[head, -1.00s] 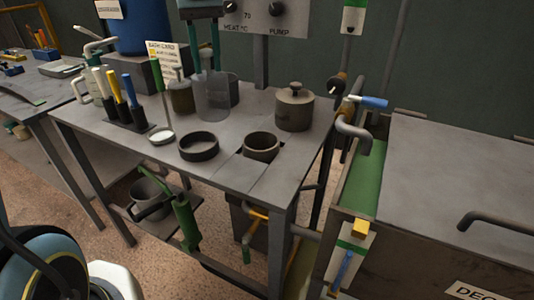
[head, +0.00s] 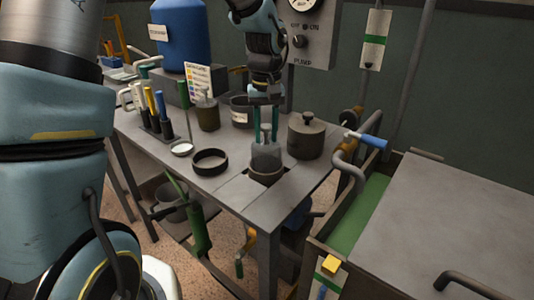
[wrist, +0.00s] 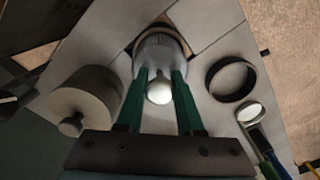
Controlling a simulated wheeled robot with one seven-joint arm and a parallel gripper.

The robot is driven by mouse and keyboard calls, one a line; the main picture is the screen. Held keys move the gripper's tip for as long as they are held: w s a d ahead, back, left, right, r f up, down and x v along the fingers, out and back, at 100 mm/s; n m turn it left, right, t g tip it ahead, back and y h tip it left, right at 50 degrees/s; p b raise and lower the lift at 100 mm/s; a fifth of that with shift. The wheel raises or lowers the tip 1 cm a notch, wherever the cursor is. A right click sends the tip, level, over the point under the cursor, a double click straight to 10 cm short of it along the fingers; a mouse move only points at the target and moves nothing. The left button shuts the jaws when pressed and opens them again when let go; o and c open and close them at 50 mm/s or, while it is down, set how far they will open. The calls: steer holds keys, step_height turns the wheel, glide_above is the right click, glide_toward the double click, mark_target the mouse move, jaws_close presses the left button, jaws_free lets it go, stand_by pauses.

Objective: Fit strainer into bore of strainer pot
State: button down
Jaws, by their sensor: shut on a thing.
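The strainer (head: 266,156) is a grey, translucent cup with a pale round knob, and it also shows in the wrist view (wrist: 160,47). My gripper (head: 266,137) is shut on its top with green fingers and holds it upright. The strainer pot (head: 266,176) is a dark, open round pot set at the table's front edge. The strainer's lower end is at the pot's mouth. I cannot tell how far it sits inside the bore. In the wrist view the strainer hides most of the pot.
A lidded pot (head: 306,136) stands close on the right, and a dark ring (head: 210,162) lies to the left. A white dish (head: 182,149), a tool holder (head: 157,135) and a jar (head: 207,115) are farther left. A blue-handled valve (head: 366,139) sticks out at the right.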

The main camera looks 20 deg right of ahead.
mark_target(266, 155)
steer(key=shift+f+p, duration=0.4)
steer(key=shift+f, duration=2.95)
steer(key=shift+f, duration=0.15)
steer(key=c, duration=0.5)
jaws_free()
steer(key=shift+c, duration=0.2)
